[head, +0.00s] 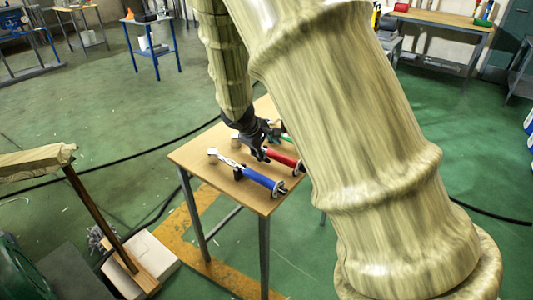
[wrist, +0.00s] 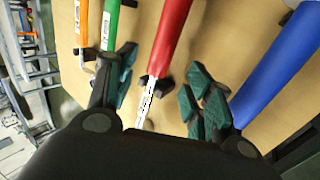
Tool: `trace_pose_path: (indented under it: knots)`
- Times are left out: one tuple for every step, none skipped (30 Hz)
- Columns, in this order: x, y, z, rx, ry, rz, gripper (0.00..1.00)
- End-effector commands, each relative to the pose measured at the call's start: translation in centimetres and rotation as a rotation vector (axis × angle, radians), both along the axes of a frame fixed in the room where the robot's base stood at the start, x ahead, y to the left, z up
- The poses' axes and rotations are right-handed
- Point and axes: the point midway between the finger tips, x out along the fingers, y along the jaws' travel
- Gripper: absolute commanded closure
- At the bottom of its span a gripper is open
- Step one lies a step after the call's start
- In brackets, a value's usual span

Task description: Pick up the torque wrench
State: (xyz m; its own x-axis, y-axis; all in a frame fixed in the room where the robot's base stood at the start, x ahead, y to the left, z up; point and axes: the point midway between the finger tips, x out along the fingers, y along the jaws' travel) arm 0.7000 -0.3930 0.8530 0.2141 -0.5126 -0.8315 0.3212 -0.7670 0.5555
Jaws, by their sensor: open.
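Several wrench-like tools with coloured handles lie side by side on a small wooden table (head: 192,155); I cannot tell from the pictures which is the torque wrench. The red-handled tool (head: 281,157) also shows in the wrist view (wrist: 171,38), with its metal shaft running toward my palm. The blue-handled tool (head: 262,180) lies nearer the front edge and to the right in the wrist view (wrist: 292,62). Green (wrist: 110,22) and orange (wrist: 82,20) handles lie to the left. My gripper (wrist: 162,88) is open, its fingers on either side of the red tool, with visible gaps.
My large arm link hides the table's right part in the head view. A dark cable crosses the green floor. A cardboard-like box (head: 150,262) lies at lower left, and a blue-legged table (head: 150,20) and a workbench (head: 440,18) stand at the back.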

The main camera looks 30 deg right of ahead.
Motion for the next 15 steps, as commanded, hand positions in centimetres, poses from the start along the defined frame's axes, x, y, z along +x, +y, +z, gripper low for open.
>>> trace_pose_path:
  knots:
    - [0.0, -0.1, -0.1, 0.000, 0.000, 0.000, 0.48]
    - [0.0, -0.2, -0.2, 0.000, 0.000, 0.000, 0.48]
    - [0.0, -0.3, -0.5, 0.001, 0.001, -0.001, 0.48]
    - [0.0, -0.5, -0.7, 0.001, 0.001, -0.001, 0.48]
    - [0.0, -0.6, -1.0, 0.000, 0.002, -0.001, 0.48]
    - [0.1, -0.9, -1.4, 0.001, 0.002, -0.001, 0.48]
    - [0.1, -1.1, -1.7, 0.001, 0.003, 0.000, 0.48]
    - [0.2, -1.3, -2.1, 0.001, 0.002, -0.001, 0.48]
    - [0.2, -1.7, -2.5, 0.001, 0.003, -0.002, 0.48]
    - [0.2, -1.9, -2.9, 0.000, 0.003, -0.002, 0.48]
    - [0.3, -2.1, -3.2, 0.000, 0.002, -0.002, 0.48]
    - [0.5, -2.4, -3.5, -0.001, 0.002, -0.001, 0.48]
    - [0.6, -2.5, -3.7, 0.000, 0.000, -0.001, 0.48]
    - [0.6, -2.6, -3.9, 0.001, 0.000, -0.002, 0.48]
    - [0.7, -2.8, -4.2, 0.001, 0.000, -0.002, 0.48]
